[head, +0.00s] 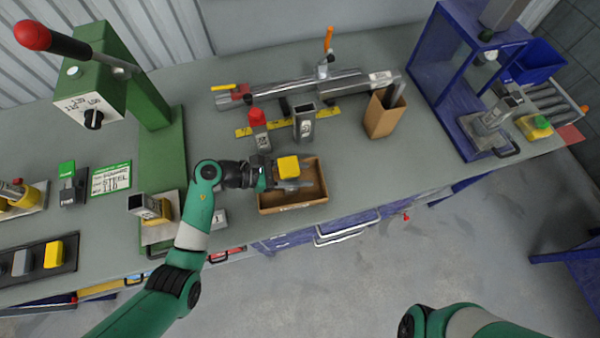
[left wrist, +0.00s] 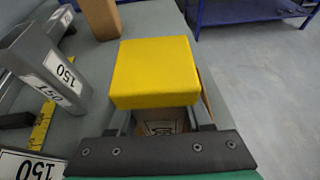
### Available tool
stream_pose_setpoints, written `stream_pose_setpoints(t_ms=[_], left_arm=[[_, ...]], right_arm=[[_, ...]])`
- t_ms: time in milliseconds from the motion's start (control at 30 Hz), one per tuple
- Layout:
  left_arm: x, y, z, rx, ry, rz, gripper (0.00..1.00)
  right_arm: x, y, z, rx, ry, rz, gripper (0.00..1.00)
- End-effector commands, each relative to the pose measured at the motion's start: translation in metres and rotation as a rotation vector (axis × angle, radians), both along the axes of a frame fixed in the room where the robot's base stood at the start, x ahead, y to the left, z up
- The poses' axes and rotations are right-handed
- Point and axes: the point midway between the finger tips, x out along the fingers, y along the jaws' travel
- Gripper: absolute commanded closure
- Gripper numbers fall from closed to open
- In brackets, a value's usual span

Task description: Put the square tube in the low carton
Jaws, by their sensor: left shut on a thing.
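My left gripper (head: 284,176) is shut on a square tube with a yellow end cap (head: 288,166). The cap also shows in the left wrist view (left wrist: 153,72), facing the camera between the fingers; most of the tube below it is hidden. The low carton (head: 318,192) is an open, shallow cardboard box at the table's front edge. The gripper and tube are over the carton in the head view; whether the tube touches its bottom cannot be told. Only part of my right arm shows at the lower right; its gripper is out of view.
Behind the carton stand a grey square tube labelled 150 (head: 304,122) and a red-capped piece (head: 259,135). A taller carton (head: 382,118) holding lengths stands to the right. A green press (head: 160,150) is at the left, a blue frame (head: 455,85) at the right.

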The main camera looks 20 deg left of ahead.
Motion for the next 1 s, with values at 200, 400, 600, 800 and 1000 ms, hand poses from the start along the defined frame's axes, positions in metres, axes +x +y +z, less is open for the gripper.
stream_pose_setpoints(t_ms=[200,400,600,800,1000], left_arm=[[0.0,0.0,-0.002,-0.001,-0.001,0.001,1.0],[0.0,0.0,-0.002,-0.001,-0.001,0.0,0.23],[0.0,0.0,-0.002,-0.001,-0.001,0.0,0.2],[-0.001,0.003,0.004,-0.001,0.0,0.002,0.2],[-0.021,0.034,0.02,-0.001,-0.002,0.006,0.2]], right_arm=[[0.0,0.0,-0.002,0.0,0.0,0.0,0.5],[0.0,0.0,-0.002,0.0,0.0,0.0,0.5],[0.0,0.0,-0.002,0.0,0.0,0.0,0.5],[0.0,0.0,0.003,0.0,0.0,0.0,0.5],[0.0,0.0,0.012,0.0,0.0,0.0,0.5]])
